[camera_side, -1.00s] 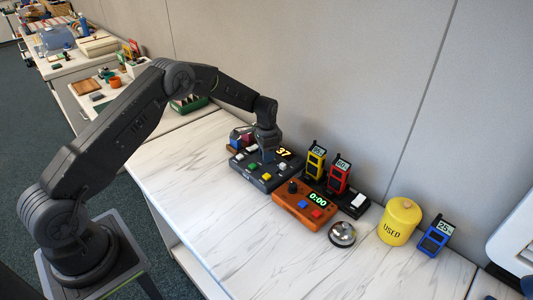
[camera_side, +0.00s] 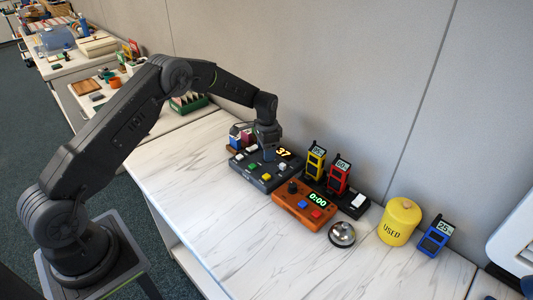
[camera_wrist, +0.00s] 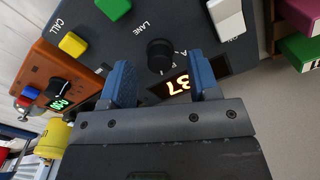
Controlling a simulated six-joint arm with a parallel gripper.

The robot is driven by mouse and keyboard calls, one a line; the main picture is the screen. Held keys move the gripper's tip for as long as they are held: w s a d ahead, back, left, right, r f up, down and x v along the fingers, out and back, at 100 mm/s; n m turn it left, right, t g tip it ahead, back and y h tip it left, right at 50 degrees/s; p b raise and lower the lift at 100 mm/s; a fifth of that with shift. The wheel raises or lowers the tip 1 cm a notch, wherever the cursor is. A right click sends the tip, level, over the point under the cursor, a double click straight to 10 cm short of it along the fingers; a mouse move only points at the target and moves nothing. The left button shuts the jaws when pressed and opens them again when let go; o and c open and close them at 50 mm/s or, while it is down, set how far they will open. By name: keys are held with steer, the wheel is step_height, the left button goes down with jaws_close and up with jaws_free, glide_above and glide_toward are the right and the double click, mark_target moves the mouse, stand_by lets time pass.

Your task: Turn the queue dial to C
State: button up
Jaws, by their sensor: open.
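The queue console (camera_side: 268,181) is a dark grey box with coloured buttons and a lit display reading 37. In the wrist view its black dial (camera_wrist: 160,54) sits by the word LANE, with a letter A beside it. The other letters are hidden or too small to read, and I cannot tell where the dial points. My gripper (camera_wrist: 162,68) is open, its two blue fingers spread to either side of the dial with visible gaps. In the side view my gripper (camera_side: 268,153) is over the console and hides the dial.
An orange timer box (camera_side: 303,205) reading 0:00 adjoins the console. A red handset (camera_side: 338,175) and a yellow handset (camera_side: 315,160) stand behind. A silver bell (camera_side: 342,234), yellow canister (camera_side: 399,221) and blue handset (camera_side: 435,236) are to the right. The front counter is clear.

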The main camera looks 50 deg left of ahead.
step_height(320, 180, up, 12)
stand_by(0.3)
steer(key=shift+r, duration=0.1)
